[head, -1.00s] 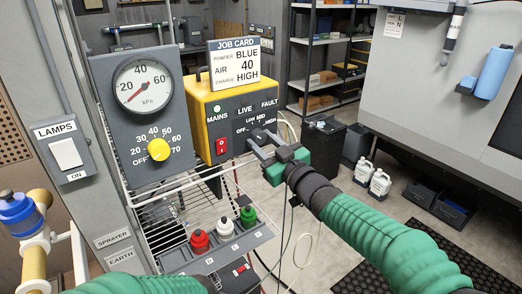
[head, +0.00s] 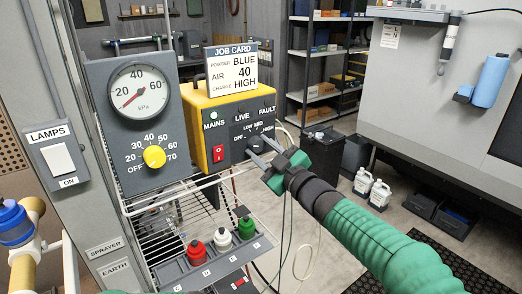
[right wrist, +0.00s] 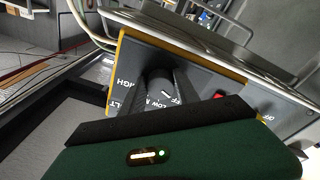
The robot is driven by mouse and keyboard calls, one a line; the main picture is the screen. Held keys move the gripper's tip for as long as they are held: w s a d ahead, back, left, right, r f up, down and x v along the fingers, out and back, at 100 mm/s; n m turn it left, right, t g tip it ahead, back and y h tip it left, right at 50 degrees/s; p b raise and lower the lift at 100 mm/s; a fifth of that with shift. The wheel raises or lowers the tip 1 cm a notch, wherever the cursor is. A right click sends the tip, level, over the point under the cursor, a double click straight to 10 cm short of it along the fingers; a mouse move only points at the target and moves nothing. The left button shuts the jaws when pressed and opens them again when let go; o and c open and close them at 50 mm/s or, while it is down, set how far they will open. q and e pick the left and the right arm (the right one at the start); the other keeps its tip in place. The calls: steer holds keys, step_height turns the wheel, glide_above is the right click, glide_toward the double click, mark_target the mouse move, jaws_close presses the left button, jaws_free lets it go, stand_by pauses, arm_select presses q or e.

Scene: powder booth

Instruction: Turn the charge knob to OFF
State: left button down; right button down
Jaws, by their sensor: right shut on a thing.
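The charge knob (head: 255,145) is a dark round knob on the front panel of the yellow-topped control box (head: 236,103), among the marks OFF, LOW, MID and HIGH. My right gripper (head: 263,150) comes in from the lower right and is shut on the knob. In the right wrist view, the dark knob (right wrist: 160,82) stands above the green gripper body, which hides part of the panel. OFF, LOW and HIGH lettering shows around it. I cannot tell which mark the knob points at. My left gripper is not in view.
A red switch (head: 218,153) is left of the knob. A job card (head: 231,69) stands on the box. Left is a gauge panel with a yellow knob (head: 154,157). Below is a wire rack (head: 150,212) and a tray with red, white and green plugs (head: 223,240). Cables hang below my right arm.

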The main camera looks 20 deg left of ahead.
steer(key=shift+r, duration=0.35)
steer(key=c, duration=1.1)
jaws_free()
steer(key=shift+s, duration=0.1)
steer(key=shift+o, duration=1)
steer(key=shift+s+f, duration=0.1)
steer(key=shift+f, duration=0.1)
steer(key=shift+d+f, duration=0.1)
steer(key=shift+d, duration=0.05)
steer(key=b+v, duration=0.4)
steer(key=v, duration=1.2)
steer(key=shift+s+d, duration=0.15)
steer(key=shift+d, duration=0.05)
